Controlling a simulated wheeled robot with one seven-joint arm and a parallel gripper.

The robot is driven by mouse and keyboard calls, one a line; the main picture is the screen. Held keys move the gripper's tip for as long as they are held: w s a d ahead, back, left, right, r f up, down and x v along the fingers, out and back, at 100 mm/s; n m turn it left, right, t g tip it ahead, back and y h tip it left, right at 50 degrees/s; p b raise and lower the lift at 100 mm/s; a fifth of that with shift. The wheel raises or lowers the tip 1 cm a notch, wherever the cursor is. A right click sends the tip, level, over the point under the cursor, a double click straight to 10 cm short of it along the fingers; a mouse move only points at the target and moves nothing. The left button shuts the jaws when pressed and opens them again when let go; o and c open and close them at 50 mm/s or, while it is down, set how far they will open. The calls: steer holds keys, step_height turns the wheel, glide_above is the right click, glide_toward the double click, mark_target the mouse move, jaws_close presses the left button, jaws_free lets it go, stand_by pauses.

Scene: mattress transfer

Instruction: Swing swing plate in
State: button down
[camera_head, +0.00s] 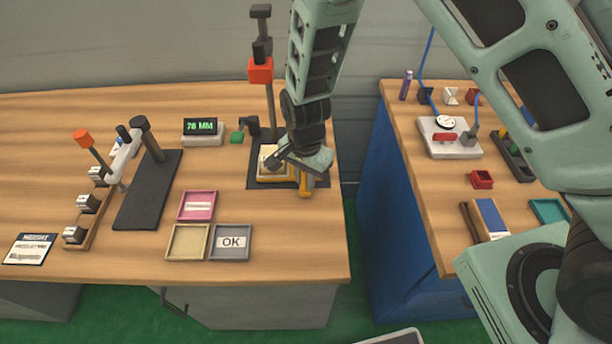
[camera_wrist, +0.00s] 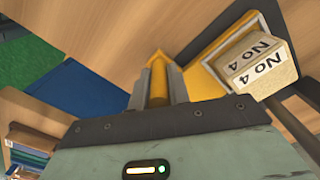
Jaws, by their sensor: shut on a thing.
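The swing plate (camera_head: 270,178) is a yellow plate at the foot of a dark post with a red block, over a black base. Its yellow plate also shows in the wrist view (camera_wrist: 204,84). A pale block marked "No 4" (camera_wrist: 258,65) sits on or over the plate. My gripper (camera_head: 303,180) is at the plate's right side, low over the table. In the wrist view its fingers (camera_wrist: 158,88) are shut on a yellow handle (camera_wrist: 157,66) with a pointed end. My arm hides part of the plate and block in the head view.
Left of the post stand a "78 MM" display (camera_head: 201,131) and a small green block (camera_head: 237,137). Pink (camera_head: 197,218), tan (camera_head: 170,250) and grey "OK" (camera_head: 246,254) trays lie in front. A blue-sided bench (camera_head: 397,220) stands right, across a gap.

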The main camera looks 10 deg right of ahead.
steer(key=shift+a, duration=0.1)
steer(key=c, duration=1.3)
jaws_free()
steer(key=shift+r, duration=0.1)
step_height(320, 180, up, 17)
steer(key=shift+r+b, duration=0.15)
steer(key=shift+b, duration=0.4)
steer(key=s+d+r+n, duration=0.1)
steer(key=s+n, duration=0.4)
steer(key=s, duration=0.2)
steer(key=s+d+r+n, duration=0.1)
steer(key=s+r+n, duration=0.1)
steer(key=s+n, duration=0.4)
steer(key=s+d+r+n, duration=0.1)
steer(key=s+d+n, duration=0.1)
steer(key=s+n, duration=0.4)
steer(key=shift+s+r+y, duration=0.15)
steer(key=shift+s+r, duration=0.05)
steer(key=shift+s, duration=0.55)
steer(key=shift+s+r+y, duration=0.15)
steer(key=shift+s+r, duration=0.05)
steer(key=shift+s, duration=0.5)
